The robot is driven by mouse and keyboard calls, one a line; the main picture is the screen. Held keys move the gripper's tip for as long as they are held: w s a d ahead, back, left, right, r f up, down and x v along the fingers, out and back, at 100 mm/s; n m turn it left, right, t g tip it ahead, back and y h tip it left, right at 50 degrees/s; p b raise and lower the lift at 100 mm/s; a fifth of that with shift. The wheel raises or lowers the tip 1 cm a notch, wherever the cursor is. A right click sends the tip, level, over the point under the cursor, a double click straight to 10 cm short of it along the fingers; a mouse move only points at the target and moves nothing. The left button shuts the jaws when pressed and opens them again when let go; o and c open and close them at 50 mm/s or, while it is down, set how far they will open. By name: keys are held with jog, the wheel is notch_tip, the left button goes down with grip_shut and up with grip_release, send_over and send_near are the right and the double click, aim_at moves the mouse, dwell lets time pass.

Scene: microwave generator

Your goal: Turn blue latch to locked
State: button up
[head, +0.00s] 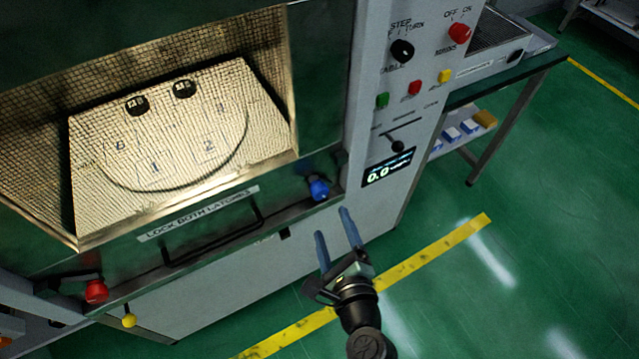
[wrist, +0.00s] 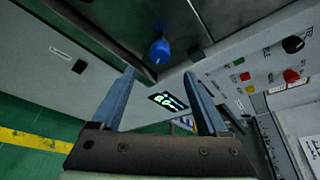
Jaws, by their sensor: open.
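The blue latch (head: 319,189) is a round blue knob at the lower right corner of the microwave door. In the wrist view the blue latch (wrist: 160,50) shows ahead, above and between the fingertips. My gripper (head: 335,228) is open and empty, below and slightly right of the latch in the head view, apart from it. In the wrist view my gripper (wrist: 160,82) has its two blue fingers spread. A label reading "LOCK BOTH LATCHES" (head: 198,213) lies left of the latch on the door's lower edge. Whether the latch is locked, I cannot tell.
A red latch (head: 96,292) and a yellow knob (head: 129,320) are at the lower left. A dark handle (head: 215,240) runs along the door bottom. The control panel with a display (head: 388,168) and buttons stands right of the latch. Green floor is open at right.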

aim_at(321, 196)
jog(key=b+x, duration=0.1)
jog(key=x, duration=1)
jog(key=shift+w+a, duration=0.1)
jog(key=shift+w, duration=0.2)
jog(key=shift+c, duration=0.2)
